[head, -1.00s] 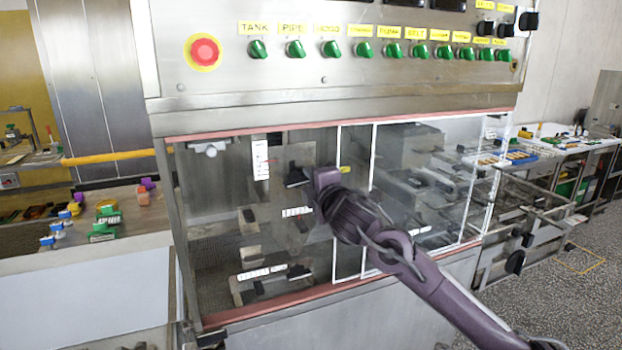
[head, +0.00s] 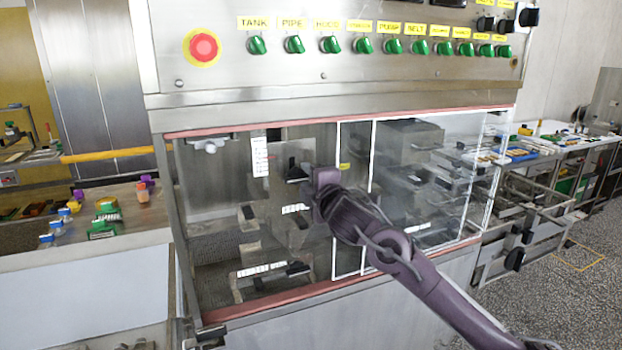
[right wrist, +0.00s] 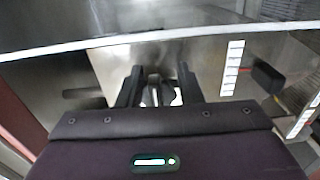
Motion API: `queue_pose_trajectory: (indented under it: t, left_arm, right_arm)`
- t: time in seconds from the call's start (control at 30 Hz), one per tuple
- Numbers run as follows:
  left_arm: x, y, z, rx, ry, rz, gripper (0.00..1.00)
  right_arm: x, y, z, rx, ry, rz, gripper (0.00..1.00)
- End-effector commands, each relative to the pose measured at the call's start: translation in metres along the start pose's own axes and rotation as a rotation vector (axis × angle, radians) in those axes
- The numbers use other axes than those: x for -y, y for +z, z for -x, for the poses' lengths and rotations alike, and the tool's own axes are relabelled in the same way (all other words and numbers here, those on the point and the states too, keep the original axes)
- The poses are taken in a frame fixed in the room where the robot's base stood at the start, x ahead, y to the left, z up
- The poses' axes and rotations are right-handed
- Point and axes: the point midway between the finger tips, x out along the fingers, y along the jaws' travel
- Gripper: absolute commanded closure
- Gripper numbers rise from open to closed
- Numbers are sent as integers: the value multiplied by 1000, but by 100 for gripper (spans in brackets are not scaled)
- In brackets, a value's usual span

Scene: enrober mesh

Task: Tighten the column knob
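My right gripper (head: 301,180) reaches through the open part of the enrober's front window, at a metal plate (head: 296,153) inside. In the right wrist view, its two black fingers (right wrist: 158,86) stand apart, with a small pale, shiny part (right wrist: 156,96) between them; I cannot tell whether they touch it. The column knob cannot be identified for sure; the gripper hides that spot in the head view. A black knob (right wrist: 268,76) beside a white scale (right wrist: 232,68) shows to the right of the fingers. My left gripper is not in view.
A window frame (head: 374,155) and clear pane stand just right of my right gripper. Green switches (head: 257,45) and a red stop button (head: 203,47) are on the panel above. Black handles (head: 248,213) sit lower inside. Side tables left and right hold small items.

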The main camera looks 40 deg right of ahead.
Motion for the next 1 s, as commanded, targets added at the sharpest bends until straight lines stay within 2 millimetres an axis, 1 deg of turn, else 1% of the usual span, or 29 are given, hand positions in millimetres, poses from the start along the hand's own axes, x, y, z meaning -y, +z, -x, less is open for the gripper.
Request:
queue_pose_trajectory:
  t: [0.17,0.27,0.37,0.6,0.7,0.83,1.0]
  left_arm:
    - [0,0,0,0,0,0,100]
    - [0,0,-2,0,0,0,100]
    - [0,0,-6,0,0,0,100]
    - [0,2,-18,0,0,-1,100]
    - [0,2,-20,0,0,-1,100]
    - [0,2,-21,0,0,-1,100]
    - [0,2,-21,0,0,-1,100]
  right_arm:
    - [-2,1,0,2,4,-1,67]
    - [-2,1,4,2,6,-1,67]
    - [0,1,14,2,5,-1,67]
    - [2,-1,54,-1,3,2,67]
    - [1,-1,66,-1,1,-2,67]
    - [0,-2,76,-1,2,0,67]
    - [-1,-1,78,0,3,0,67]
